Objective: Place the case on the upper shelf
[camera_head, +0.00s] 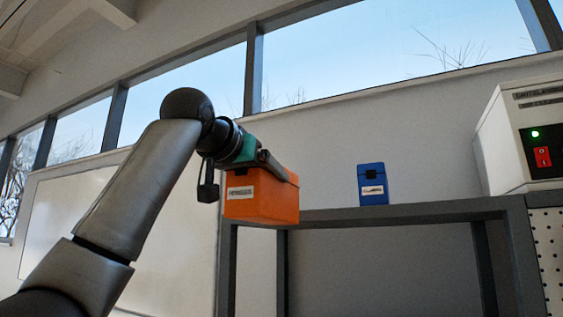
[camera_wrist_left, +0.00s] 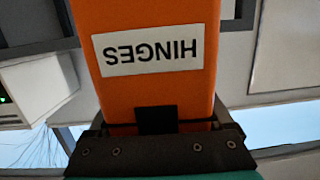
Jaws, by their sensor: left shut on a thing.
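An orange case (camera_head: 262,203) with a white label hangs in my left gripper (camera_head: 272,163), which is shut on its top. The case looks about level. In the left wrist view the orange case (camera_wrist_left: 160,90) fills the middle, its label reads HINGES upside down, and the dark jaws (camera_wrist_left: 160,152) lie across its end. In the head view the case overlaps the left end of the grey upper shelf (camera_head: 430,210). I cannot tell if it touches the shelf or is in front of it. My right gripper is not in view.
A small blue case (camera_head: 372,185) stands on the shelf near the middle. A white machine (camera_head: 520,140) with a green light and red switch stands at the right end. The shelf top between the orange and blue cases looks clear. Grey posts (camera_head: 282,270) support the shelf.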

